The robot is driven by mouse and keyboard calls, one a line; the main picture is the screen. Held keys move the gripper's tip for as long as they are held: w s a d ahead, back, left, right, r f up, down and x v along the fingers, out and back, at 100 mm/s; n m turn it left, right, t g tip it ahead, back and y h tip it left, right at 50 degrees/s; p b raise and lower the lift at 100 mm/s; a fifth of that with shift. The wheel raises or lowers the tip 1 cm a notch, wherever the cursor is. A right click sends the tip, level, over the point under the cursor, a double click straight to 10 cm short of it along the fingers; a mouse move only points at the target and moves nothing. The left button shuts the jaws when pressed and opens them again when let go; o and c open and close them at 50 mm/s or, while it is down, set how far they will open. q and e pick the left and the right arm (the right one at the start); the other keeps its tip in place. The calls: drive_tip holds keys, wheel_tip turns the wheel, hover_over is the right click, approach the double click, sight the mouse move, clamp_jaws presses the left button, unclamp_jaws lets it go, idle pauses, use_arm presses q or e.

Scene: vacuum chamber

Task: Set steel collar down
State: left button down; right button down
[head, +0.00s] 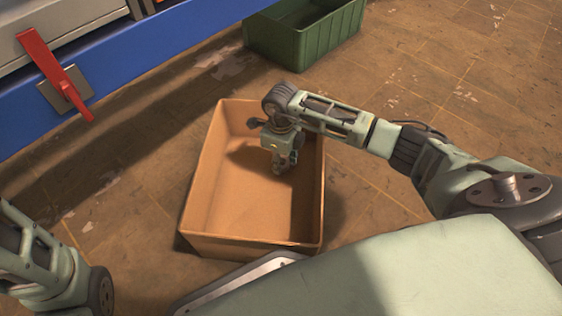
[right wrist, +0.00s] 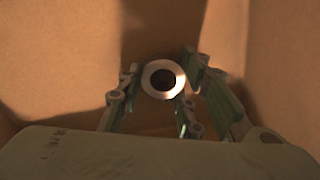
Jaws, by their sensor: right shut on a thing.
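The steel collar (right wrist: 148,78) is a pale metal ring with a dark hole. It shows in the right wrist view between the fingers of my right gripper (right wrist: 163,82), which is shut on it. In the head view my right gripper (head: 281,170) points down inside the tan open box (head: 313,200). The collar cannot be made out in the head view. I cannot tell whether it touches the box floor. My left arm is at the lower left of the head view, with its gripper out of frame.
A green crate (head: 300,40) stands on the floor beyond the tan box. A blue beam (head: 130,65) with a red lever (head: 55,75) runs along the upper left. The tan box looks otherwise empty. The brown floor (head: 420,75) is clear at the right.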

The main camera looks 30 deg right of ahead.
drive_tip(key=shift+f, duration=0.1)
drive_tip(key=c, duration=1.2)
unclamp_jaws()
